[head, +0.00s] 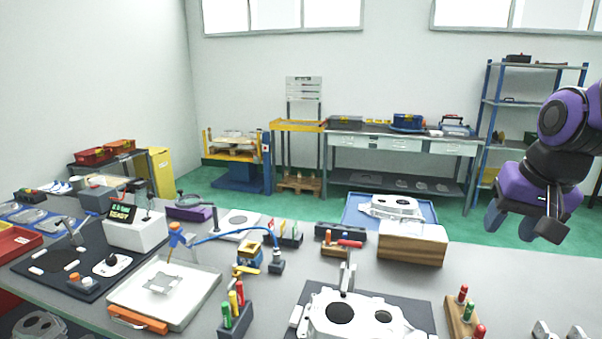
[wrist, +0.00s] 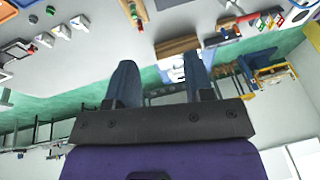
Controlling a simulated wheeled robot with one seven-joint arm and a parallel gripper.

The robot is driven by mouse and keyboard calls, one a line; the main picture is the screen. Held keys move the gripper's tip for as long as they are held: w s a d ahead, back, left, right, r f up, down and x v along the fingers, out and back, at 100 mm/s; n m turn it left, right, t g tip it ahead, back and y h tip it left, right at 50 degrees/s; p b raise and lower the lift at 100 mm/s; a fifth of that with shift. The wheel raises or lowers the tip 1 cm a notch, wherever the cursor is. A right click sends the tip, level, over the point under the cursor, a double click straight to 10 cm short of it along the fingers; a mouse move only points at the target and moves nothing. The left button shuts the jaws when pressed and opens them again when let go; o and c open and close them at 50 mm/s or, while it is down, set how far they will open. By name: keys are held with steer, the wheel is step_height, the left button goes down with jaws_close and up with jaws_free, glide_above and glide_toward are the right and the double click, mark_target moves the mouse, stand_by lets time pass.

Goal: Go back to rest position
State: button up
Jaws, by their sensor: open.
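My gripper (head: 510,225) is at the right of the head view, raised above the back right of the workbench. Its two blue fingers point down and are spread apart with nothing between them. In the wrist view my gripper (wrist: 160,85) also shows open and empty. The purple and black arm comes in from the right edge of the head view. The grey workbench (head: 290,290) lies below and in front of it.
A large casting (head: 365,315) sits at the bench front. A wooden block (head: 412,245) and a blue tray (head: 352,210) holding another casting stand behind it. A peg block (head: 460,315) is front right. A shelf rack (head: 485,130) stands behind my arm.

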steer(key=s+a+r+n, duration=0.1)
steer(key=s+r+n, duration=0.1)
steer(key=s, duration=0.3)
steer(key=s+a+r+n+t, duration=0.1)
steer(key=s+r+n, duration=0.1)
steer(key=s, duration=0.4)
steer(key=shift+s+a+t+h, duration=0.2)
steer(key=shift+a+t+h, duration=0.05)
steer(key=shift+t+h, duration=0.05)
